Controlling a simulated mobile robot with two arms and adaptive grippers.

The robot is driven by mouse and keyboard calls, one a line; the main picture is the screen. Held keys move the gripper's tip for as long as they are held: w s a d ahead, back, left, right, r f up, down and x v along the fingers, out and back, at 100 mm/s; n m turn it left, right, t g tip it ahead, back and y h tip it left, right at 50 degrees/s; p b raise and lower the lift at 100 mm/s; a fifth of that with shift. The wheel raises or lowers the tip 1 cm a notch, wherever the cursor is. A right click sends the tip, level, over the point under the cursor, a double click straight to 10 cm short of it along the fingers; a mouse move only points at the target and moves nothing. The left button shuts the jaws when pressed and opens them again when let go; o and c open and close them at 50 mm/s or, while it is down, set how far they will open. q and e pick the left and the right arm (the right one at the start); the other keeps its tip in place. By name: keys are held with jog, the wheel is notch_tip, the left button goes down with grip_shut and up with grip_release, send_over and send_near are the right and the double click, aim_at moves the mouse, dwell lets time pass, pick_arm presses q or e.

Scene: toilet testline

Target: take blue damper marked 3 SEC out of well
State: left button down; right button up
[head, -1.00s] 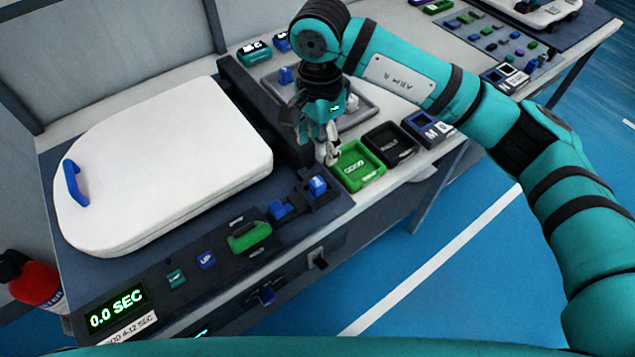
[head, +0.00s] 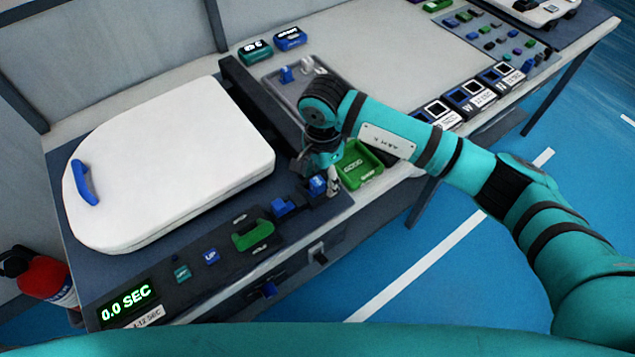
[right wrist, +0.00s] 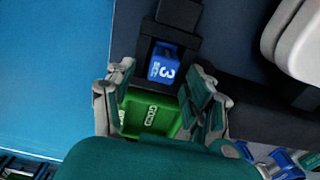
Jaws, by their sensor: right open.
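The blue damper marked 3 SEC (right wrist: 163,66) sits in a dark well at the front right corner of the testline; it also shows in the head view (head: 317,184). My right gripper (right wrist: 162,78) is open, with one finger to each side of the damper's near end and nothing held. In the head view the right gripper (head: 331,178) is close beside the damper, and my arm partly hides that area. Whether the fingers touch the damper cannot be told. My left gripper is not in view.
A green tray marked GOOD (right wrist: 150,112) lies just beside the well. A white toilet lid (head: 170,165) with a blue handle lies to the left. Another blue part (head: 284,207) and a green handle (head: 252,236) are on the front panel.

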jog(key=shift+c, duration=0.3)
grip_shut()
jog(key=shift+r, duration=0.15)
